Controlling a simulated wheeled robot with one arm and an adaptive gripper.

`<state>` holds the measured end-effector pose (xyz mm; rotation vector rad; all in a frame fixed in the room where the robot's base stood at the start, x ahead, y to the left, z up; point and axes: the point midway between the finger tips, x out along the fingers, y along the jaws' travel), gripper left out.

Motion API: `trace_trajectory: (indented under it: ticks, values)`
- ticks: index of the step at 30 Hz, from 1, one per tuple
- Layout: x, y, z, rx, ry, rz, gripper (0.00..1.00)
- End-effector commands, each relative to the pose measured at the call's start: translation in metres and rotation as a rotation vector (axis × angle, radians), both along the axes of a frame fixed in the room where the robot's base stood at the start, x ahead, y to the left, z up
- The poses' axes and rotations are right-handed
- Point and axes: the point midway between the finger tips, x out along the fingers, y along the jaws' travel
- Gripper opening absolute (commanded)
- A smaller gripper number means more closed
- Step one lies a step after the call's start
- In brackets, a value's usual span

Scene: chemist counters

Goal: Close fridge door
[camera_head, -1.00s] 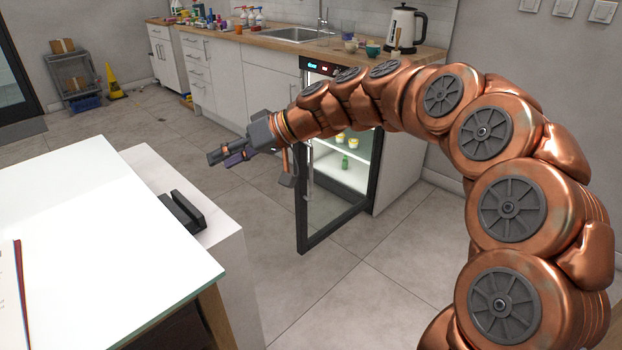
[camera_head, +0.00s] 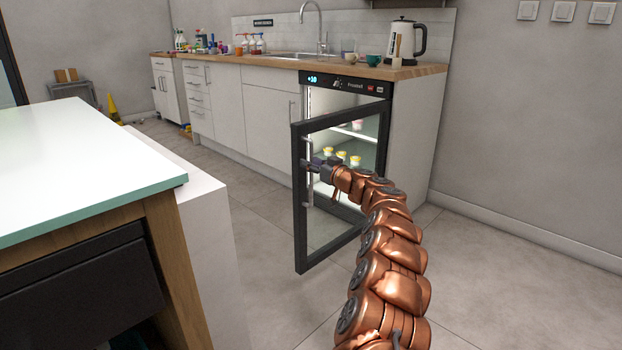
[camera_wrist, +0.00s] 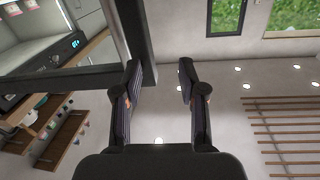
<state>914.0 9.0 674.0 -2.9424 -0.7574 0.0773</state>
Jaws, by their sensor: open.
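The fridge (camera_head: 393,120) stands under the counter with its glass door open, showing lit shelves inside. The door (camera_head: 300,235) has a dark frame and swings out toward me. A vertical metal handle (camera_head: 307,190) is near its free left edge. My gripper (camera_head: 313,164) is by the handle side of the door, its fingers small in the head view. In the wrist view, my gripper (camera_wrist: 158,76) is open with nothing between its fingers. The dark door frame (camera_wrist: 136,30) is beside the left finger; I cannot tell whether they touch.
A white table with a wooden leg (camera_head: 180,260) fills the left front. Cups and a kettle (camera_head: 405,40) stand on the wooden counter. Yellow-topped cups (camera_head: 341,155) are inside the fridge. Open floor (camera_head: 480,290) lies to the right.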

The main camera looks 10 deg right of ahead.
Motion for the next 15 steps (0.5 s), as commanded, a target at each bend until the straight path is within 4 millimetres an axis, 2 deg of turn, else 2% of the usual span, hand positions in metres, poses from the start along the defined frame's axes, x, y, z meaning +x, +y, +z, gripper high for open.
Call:
trace_trajectory:
  ticks: [1, 3, 6, 15]
  values:
    - [0.004, -0.010, -0.017, -0.025, -0.018, -0.027, 0.41]
    - [0.008, -0.025, -0.025, -0.054, -0.041, -0.061, 0.41]
    - [0.010, -0.035, -0.031, -0.080, -0.062, -0.088, 0.41]
    - [0.021, -0.037, -0.029, -0.095, -0.073, -0.101, 0.41]
